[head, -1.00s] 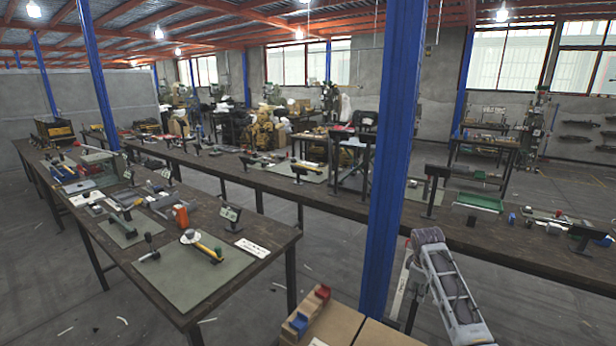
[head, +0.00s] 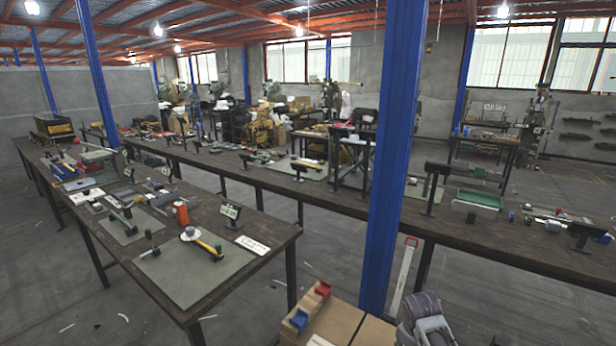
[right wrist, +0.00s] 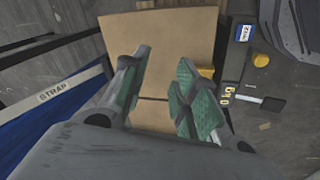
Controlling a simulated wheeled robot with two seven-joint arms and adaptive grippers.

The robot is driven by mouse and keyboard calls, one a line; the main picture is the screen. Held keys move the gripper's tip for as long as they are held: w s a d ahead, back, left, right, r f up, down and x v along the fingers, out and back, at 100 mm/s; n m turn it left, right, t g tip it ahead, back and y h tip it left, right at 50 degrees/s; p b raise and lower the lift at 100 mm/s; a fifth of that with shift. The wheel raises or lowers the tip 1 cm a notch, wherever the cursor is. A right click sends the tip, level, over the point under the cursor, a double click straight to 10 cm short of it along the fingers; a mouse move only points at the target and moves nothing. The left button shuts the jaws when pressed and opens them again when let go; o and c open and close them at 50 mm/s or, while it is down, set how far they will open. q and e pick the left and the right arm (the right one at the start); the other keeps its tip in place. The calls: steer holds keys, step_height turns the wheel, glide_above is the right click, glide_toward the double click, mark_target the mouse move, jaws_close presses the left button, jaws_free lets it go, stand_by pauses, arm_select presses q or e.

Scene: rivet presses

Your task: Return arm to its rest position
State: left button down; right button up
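My right arm (head: 428,322) shows at the bottom edge of the head view, right of the blue pillar; its gripper does not show there. In the right wrist view, the right gripper (right wrist: 163,72) has its two green-padded fingers spread apart. Nothing is between them. A cardboard surface (right wrist: 175,30) lies beyond the fingers. My left arm and gripper are not in view.
A blue pillar (head: 393,150) stands close to the right arm. A cardboard box (head: 348,327) is left of the arm. A workbench with tools (head: 205,280) stands at left. A long bench (head: 470,235) runs behind. A strip lettered STRAP (right wrist: 60,95) is beside the gripper.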

steer(key=s+a+r+m, duration=0.1)
steer(key=s+a+m, duration=0.1)
steer(key=s, duration=0.6)
steer(key=s+a+r+m+t+y, duration=0.1)
steer(key=s+a, duration=0.2)
steer(key=s, duration=0.5)
steer(key=s+a+r+m, duration=0.2)
steer(key=s, duration=0.6)
step_height(320, 180, down, 33)
steer(key=s+g, duration=0.1)
steer(key=s, duration=0.2)
steer(key=s+d+f, duration=0.2)
steer(key=s+f, duration=0.8)
steer(key=s, duration=0.1)
steer(key=s+d+f+g, duration=0.1)
steer(key=s+d+f, duration=0.2)
steer(key=s+f, duration=0.7)
steer(key=shift+s+d+n, duration=0.15)
steer(key=shift+s+n, duration=0.25)
